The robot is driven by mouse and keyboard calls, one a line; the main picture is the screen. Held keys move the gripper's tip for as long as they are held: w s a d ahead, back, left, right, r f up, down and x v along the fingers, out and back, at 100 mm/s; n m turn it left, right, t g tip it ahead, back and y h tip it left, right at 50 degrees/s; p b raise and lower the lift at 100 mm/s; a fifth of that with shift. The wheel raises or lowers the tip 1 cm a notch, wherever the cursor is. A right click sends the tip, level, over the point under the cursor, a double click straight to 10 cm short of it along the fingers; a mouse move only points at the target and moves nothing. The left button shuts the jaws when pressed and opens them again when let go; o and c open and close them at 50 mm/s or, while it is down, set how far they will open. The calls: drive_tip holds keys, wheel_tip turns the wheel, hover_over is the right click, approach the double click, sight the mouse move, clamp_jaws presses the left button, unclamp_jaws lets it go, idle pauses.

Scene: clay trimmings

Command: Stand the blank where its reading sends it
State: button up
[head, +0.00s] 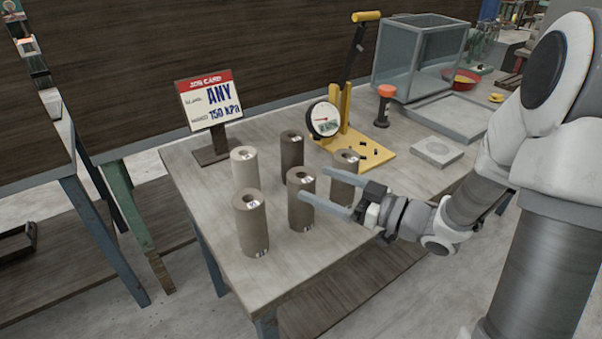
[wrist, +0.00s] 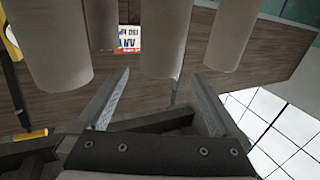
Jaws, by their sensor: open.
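Several upright cylindrical blanks with holed tops stand on the table: a pale one (head: 244,168), a dark one (head: 291,151), a tan one in front (head: 251,224), a dark brown one (head: 300,200) and another brown one (head: 343,180). My gripper (head: 304,184) is open and level, its fingers reaching left at the brown blanks; nothing is visibly held. In the wrist view the fingers (wrist: 160,75) are spread, with blanks (wrist: 165,38) beyond them. A job card (head: 208,100) reads "ANY" and 150 or 750 kPa; the first digit is unclear.
A yellow lever press with a round dial (head: 324,119) stands behind the blanks; its reading is too small to tell. Right of it are an orange-topped tool (head: 384,105), a grey slab (head: 437,151), a tray (head: 447,117) and a glass-sided box (head: 405,60). The table's front left is clear.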

drive_tip(key=v, duration=0.3)
drive_tip(key=shift+s+d, duration=0.2)
drive_tip(key=shift+d, duration=0.1)
